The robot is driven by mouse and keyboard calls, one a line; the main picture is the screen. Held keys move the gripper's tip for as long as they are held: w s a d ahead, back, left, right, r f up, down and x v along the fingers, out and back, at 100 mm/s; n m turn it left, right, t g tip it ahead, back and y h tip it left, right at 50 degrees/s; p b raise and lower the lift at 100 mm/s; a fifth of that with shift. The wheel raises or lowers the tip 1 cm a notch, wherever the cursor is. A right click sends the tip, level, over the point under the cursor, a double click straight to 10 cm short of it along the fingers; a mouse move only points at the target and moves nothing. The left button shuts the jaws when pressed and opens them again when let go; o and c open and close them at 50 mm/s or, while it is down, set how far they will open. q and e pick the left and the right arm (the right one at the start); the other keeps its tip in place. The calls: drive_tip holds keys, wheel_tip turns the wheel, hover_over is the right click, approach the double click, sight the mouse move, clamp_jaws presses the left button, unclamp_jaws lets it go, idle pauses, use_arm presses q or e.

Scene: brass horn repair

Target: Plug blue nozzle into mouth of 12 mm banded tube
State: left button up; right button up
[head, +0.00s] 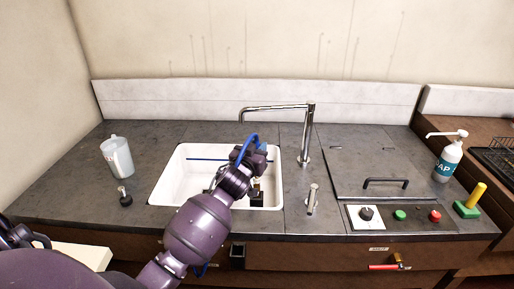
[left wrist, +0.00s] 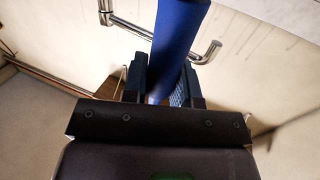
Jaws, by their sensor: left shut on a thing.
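My left gripper (head: 262,158) is over the back right part of the white sink. In the left wrist view the two fingers of my left gripper (left wrist: 162,78) are closed on a blue cylindrical piece (left wrist: 178,35), which looks like the blue nozzle. In the head view only a small bit of bright blue (head: 264,147) shows at the gripper, beside a curved blue hose (head: 244,143). A thin dark blue rod or line (head: 207,159) crosses the sink. I cannot make out the 12 mm banded tube or its mouth. My right gripper is not in view.
The white sink (head: 168,180) is set in a dark counter. A chrome tap (head: 307,135) stands right of it. A clear jug (head: 117,157) is at left. A soap bottle (head: 447,160) and a yellow rod on a green base (head: 466,209) are at right.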

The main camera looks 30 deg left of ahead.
use_arm(q)
drive_tip(key=shift+f, duration=0.3)
drive_tip(key=o, duration=1)
drive_tip(key=v, duration=1.1)
drive_tip(key=shift+b, duration=0.35)
